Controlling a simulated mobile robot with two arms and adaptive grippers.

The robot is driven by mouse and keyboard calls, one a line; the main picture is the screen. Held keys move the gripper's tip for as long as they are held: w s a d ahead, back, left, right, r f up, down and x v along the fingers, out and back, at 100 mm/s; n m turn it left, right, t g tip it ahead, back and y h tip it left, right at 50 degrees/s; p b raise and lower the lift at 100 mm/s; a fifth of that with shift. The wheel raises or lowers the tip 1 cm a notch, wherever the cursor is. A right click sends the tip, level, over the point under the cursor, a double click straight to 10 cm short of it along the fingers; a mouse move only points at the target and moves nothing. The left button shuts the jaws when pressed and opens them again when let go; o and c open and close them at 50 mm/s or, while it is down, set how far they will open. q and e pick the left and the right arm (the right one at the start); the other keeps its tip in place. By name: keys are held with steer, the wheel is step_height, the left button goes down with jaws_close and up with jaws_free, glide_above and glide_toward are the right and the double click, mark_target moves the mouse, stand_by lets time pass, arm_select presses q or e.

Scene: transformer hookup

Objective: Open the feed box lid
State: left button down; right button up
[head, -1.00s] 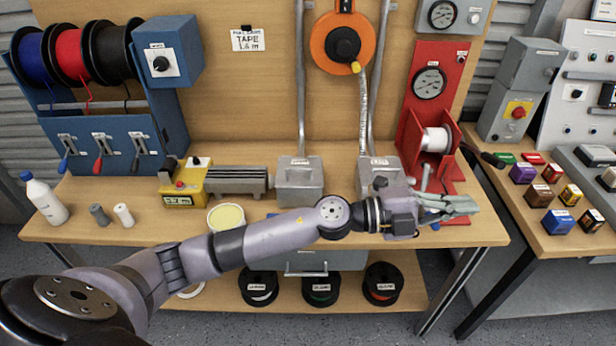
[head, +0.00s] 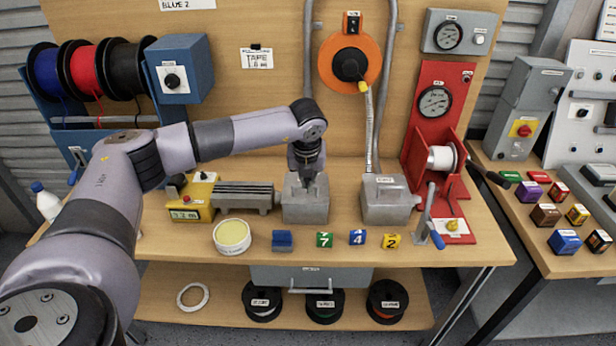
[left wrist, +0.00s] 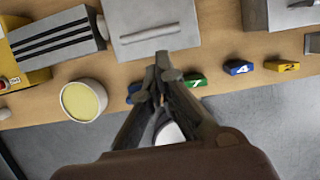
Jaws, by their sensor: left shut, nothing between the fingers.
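Two grey metal boxes with lids stand on the workbench, the left one (head: 305,210) and the right one (head: 385,205). Their labels are too small to read, so I cannot tell which is the feed box. Both lids look down. My left gripper (head: 308,184) points down at the left box and hides part of its top. In the left wrist view, the left box's lid (left wrist: 135,15) has a raised bar handle (left wrist: 150,34). The closed, empty fingertips (left wrist: 163,62) show by the lid's near edge; contact is unclear. My right gripper is not in view.
Conduits (head: 308,60) rise behind the boxes. A yellow-topped tub (head: 232,236), a blue block (head: 282,241) and numbered blocks (head: 357,238) line the front. A slotted grey block (head: 244,198) stands left; a red crank stand (head: 437,120) stands right.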

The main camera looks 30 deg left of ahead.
mark_target(307, 201)
arm_select(q)
steer(key=p+x, duration=0.1)
steer(key=x, duration=0.5)
steer(key=shift+f, duration=0.2)
steer(key=shift+w+r, duration=0.1)
